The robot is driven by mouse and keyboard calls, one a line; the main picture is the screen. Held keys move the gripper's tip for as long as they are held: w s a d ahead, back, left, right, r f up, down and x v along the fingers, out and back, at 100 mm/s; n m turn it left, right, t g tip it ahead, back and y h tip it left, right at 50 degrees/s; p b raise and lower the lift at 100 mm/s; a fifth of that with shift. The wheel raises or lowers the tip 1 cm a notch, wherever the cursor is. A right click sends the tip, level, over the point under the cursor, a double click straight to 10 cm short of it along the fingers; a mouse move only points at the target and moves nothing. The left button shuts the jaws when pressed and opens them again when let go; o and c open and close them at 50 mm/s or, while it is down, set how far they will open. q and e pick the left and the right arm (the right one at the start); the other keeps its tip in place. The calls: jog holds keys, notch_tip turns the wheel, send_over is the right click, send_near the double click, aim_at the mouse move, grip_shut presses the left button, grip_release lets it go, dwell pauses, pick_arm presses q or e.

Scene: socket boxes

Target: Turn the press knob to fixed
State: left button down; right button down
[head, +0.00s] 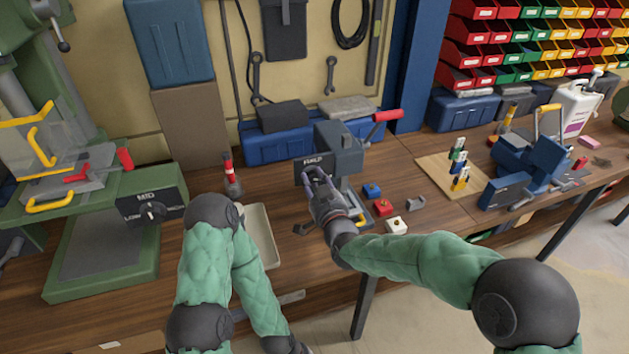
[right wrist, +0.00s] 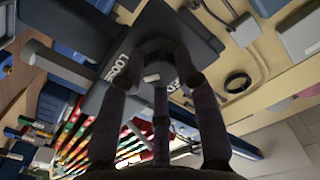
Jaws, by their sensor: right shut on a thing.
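The grey press (head: 340,150) with a red-handled lever stands at the middle back of the bench. A partly covered label, seemingly FIXED, shows on its front plate. My right gripper (head: 319,177) is at this front and is shut on the press knob. In the right wrist view its fingers close around the dark knob (right wrist: 158,62), which has a small white mark. LOOSE is printed on one side of the knob, and letters ending in ED show on the other, partly hidden by a finger. My left arm is folded low, and its gripper is out of view.
Small blue, red and white blocks (head: 396,226) lie just right of my right gripper. A pale tray (head: 262,237) lies left of it. A green machine (head: 150,207) with a MID dial stands at the left. A blue vise (head: 528,170) stands at the right.

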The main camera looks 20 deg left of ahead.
jog(key=shift+f+n, duration=0.2)
jog(key=shift+n, duration=0.2)
jog(key=n+b, duration=0.1)
jog(key=n, duration=0.2)
jog(key=shift+n+b, duration=0.4)
jog(key=n, duration=0.2)
jog(key=shift+n, duration=0.4)
jog(key=n, duration=0.3)
jog(key=shift+n+b, duration=0.3)
jog(key=shift+b, duration=0.05)
jog(key=n, duration=0.6)
jog(key=n+p, duration=0.1)
jog(key=n, duration=0.5)
jog(key=shift+n, duration=0.3)
